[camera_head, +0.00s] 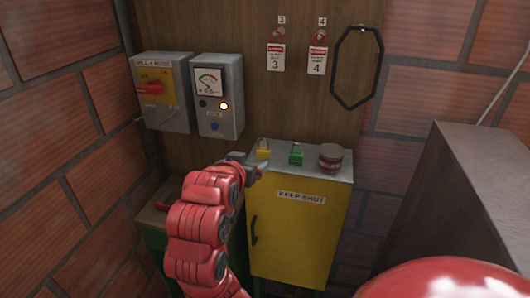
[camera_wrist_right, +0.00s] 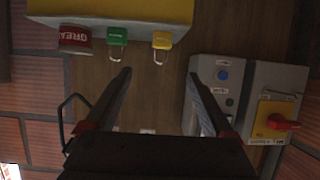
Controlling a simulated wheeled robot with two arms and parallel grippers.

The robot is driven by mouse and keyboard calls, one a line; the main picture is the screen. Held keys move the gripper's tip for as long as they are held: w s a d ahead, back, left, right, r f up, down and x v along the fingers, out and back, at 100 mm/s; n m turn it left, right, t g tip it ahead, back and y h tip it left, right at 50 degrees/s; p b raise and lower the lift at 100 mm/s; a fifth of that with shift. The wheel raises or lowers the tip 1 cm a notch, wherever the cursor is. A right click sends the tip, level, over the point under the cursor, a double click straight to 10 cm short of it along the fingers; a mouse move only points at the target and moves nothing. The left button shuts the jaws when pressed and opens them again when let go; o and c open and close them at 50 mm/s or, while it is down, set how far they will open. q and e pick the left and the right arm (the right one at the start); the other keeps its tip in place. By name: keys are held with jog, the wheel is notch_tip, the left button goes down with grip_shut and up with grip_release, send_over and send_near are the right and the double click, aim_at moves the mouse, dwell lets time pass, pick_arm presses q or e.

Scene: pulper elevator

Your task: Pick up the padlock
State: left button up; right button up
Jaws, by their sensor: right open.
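A yellow padlock (camera_head: 263,151) and a green padlock (camera_head: 296,155) stand upright, shackles up, on the grey top of the yellow cabinet (camera_head: 291,235). My right gripper (camera_head: 254,166) is at the cabinet top's left front, close to the yellow padlock. In the wrist view its open fingers (camera_wrist_right: 160,74) point toward the yellow padlock, with nothing between them. My left gripper is not in view.
A red grease tin (camera_head: 331,158) stands right of the green padlock. Danger tags (camera_head: 317,60) and a black hoop (camera_head: 356,67) hang above. A large dark box (camera_head: 470,200) is at right.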

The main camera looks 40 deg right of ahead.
aim_at(263, 152)
jog(key=p+x, duration=0.2)
jog(key=x, duration=0.9)
jog(key=p+x, duration=0.4)
jog(key=shift+w+d+f, duration=0.15)
jog(key=shift+w+f, duration=0.1)
jog(key=shift+w, duration=0.05)
jog(key=shift+w+d+f, duration=0.15)
jog(key=shift+d+f, duration=0.05)
grip_shut()
